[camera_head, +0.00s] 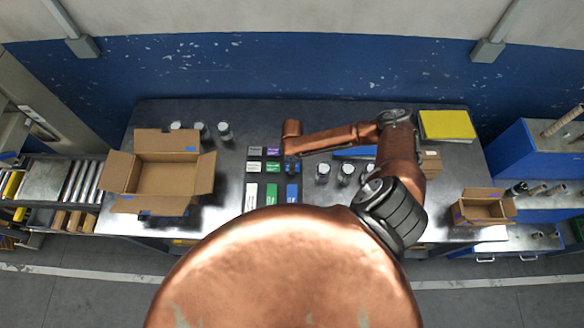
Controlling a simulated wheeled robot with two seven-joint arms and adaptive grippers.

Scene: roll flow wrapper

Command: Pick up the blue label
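Several flat labels lie in a small grid near the middle of the dark table, with white, green, purple and blue ones among them. A blue label (292,192) is at the front right of this grid, beside a green label (272,193). My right arm reaches in from the right, and its copper wrist is bent down over the back right of the grid. My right gripper (291,168) is a small dark shape below the wrist, just behind the blue label. Its fingers are too small to tell open from shut, and contact with a label cannot be told. My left gripper is not in view.
An open cardboard box (170,177) stands left of the labels, with several metal cans (225,130) behind it. More cans (346,171) stand right of the labels, under my arm. A smaller open box (482,208) and a yellow-topped item (447,125) are at the right.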

